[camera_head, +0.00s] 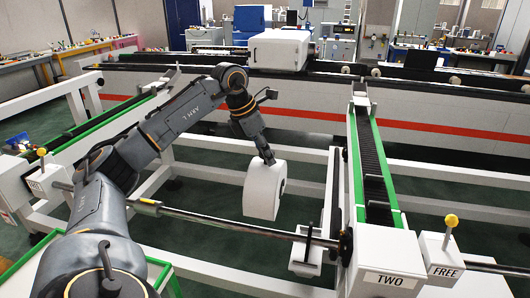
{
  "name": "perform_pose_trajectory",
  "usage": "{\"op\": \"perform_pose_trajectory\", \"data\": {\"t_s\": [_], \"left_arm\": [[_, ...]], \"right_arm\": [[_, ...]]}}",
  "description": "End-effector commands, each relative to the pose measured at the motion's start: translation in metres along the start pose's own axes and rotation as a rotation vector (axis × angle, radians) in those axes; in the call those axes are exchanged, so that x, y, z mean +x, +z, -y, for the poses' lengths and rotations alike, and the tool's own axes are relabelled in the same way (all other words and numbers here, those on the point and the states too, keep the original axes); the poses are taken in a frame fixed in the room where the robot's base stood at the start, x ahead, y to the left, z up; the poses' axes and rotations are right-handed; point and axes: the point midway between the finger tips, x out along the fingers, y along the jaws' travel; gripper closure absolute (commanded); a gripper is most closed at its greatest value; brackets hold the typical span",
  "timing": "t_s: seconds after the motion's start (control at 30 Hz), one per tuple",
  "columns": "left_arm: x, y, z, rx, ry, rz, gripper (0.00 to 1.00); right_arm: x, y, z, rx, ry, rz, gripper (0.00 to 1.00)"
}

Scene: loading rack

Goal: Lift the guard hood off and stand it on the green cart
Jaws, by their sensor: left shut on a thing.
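The guard hood (262,192), a white piece with a curved, arched side, hangs near the middle of the head view. My left gripper (267,158) is shut on its top edge, and the fingertips are small and partly hidden. The hood shows just behind the steel bar; I cannot tell whether it touches anything below. A green-rimmed surface, likely the green cart (22,266), shows at the bottom left, mostly hidden behind my left arm. My right gripper is not in view.
The steel bar (220,222) crosses in front, carrying a white block (305,256) with a black handle. A green-edged rail (372,165) stands to the right, by signs TWO (390,280) and FREE (442,271). A white box (279,50) sits on the conveyor behind.

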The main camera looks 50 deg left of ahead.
Motion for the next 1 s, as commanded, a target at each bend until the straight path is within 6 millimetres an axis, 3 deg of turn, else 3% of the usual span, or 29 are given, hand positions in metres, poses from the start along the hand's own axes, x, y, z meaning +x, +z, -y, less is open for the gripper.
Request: {"op": "perform_pose_trajectory", "data": {"t_s": [1.0], "left_arm": [[-0.049,0.021,0.000,0.000,0.001,0.004,1.00]], "right_arm": [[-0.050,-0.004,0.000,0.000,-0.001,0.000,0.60]]}}
